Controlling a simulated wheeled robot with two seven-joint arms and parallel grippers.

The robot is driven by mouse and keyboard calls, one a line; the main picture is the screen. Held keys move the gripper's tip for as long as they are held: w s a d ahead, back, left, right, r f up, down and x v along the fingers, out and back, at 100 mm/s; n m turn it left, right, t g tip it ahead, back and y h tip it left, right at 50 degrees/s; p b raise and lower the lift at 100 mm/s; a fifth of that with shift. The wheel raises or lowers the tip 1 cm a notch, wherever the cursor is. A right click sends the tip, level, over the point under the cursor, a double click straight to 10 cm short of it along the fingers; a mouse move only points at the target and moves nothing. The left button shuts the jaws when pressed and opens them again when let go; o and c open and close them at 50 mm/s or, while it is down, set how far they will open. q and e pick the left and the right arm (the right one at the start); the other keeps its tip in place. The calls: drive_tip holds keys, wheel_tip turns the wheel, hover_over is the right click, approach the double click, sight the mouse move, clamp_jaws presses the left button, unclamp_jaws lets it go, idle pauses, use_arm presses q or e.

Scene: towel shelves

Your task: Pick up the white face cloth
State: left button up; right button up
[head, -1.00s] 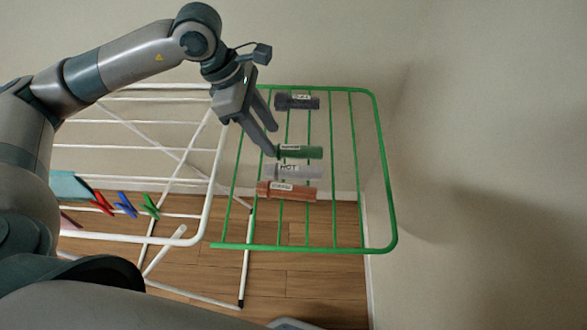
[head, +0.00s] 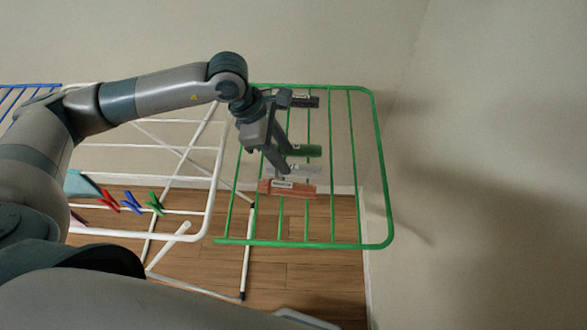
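The white face cloth (head: 308,171) is a pale roll lying on the green wire rack, between a green roll (head: 307,151) and an orange-brown roll (head: 300,188). My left gripper (head: 287,163) is over the left end of the white cloth, with its two fingers apart. The fingers and wrist hide part of the white and green rolls. I cannot tell whether the fingertips touch the cloth. My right gripper is not in view.
The green rack (head: 386,190) also holds a dark roll (head: 306,102) at the back. A white drying rack (head: 205,190) with red, blue and green clips (head: 131,202) stands to the left. A wall is close on the right. The rack's front bars are bare.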

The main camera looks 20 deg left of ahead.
sight(289, 164)
use_arm(q)
drive_tip(key=shift+d+f+p, duration=0.3)
drive_tip(key=shift+f+p, duration=0.25)
drive_tip(key=shift+p, duration=0.1)
drive_tip(key=p+x, duration=0.1)
drive_tip(key=x, duration=0.2)
drive_tip(key=shift+s, duration=0.1)
drive_tip(key=shift+f, duration=0.35)
drive_tip(key=shift+c, duration=0.3)
drive_tip(key=c, duration=0.7)
